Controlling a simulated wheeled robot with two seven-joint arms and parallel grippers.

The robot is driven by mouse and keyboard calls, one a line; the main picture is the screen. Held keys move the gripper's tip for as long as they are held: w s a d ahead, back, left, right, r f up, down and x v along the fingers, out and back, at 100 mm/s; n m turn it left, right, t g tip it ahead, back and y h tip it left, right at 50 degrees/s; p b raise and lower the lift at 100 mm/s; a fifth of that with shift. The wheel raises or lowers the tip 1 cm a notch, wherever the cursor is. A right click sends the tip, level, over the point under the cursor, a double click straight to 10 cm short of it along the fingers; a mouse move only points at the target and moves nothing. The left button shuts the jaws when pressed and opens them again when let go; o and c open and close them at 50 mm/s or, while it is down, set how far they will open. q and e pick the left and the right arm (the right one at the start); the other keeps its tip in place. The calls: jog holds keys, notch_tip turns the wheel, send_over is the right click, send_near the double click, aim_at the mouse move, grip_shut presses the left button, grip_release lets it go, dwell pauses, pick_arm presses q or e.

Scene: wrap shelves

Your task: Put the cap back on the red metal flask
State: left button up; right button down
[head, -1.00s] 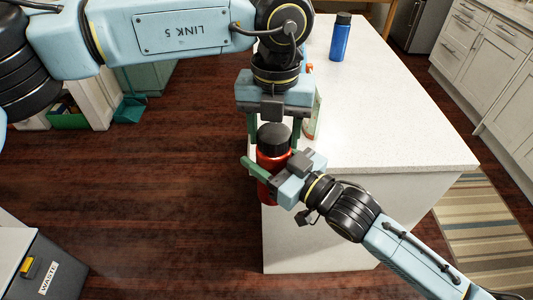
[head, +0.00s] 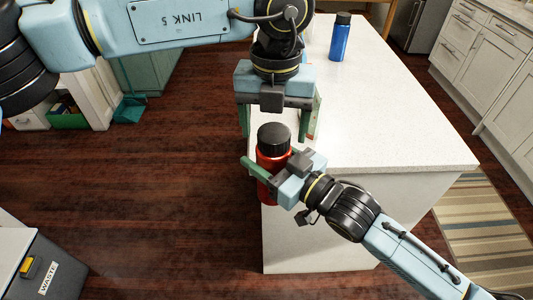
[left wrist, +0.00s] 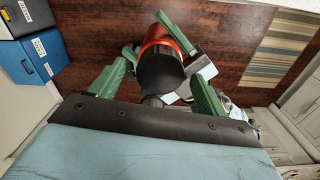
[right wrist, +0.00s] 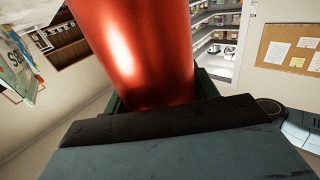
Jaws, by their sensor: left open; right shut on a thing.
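The red metal flask (head: 267,160) stands upright at the near left edge of the white counter, held by my right gripper (head: 272,167). Its red body fills much of the right wrist view (right wrist: 140,50). The black cap (head: 274,138) sits on top of the flask; it also shows in the left wrist view (left wrist: 160,70). I cannot tell how tightly it is seated. My left gripper (head: 274,124) is open just above the cap, its fingers on either side of it with gaps.
A blue bottle with a black cap (head: 340,40) stands on the white counter (head: 400,130). A carton (head: 316,115) is partly hidden behind my left gripper. A grey waste bin (head: 50,270) stands at lower left.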

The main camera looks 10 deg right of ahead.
pick_arm(q)
jog(key=shift+r, duration=1.5)
jog(key=shift+c, duration=0.5)
notch_tip(320, 180, up, 4)
jog(key=shift+f+n, duration=0.2)
jog(key=shift+n, duration=0.8)
jog(key=shift+f, duration=4.05)
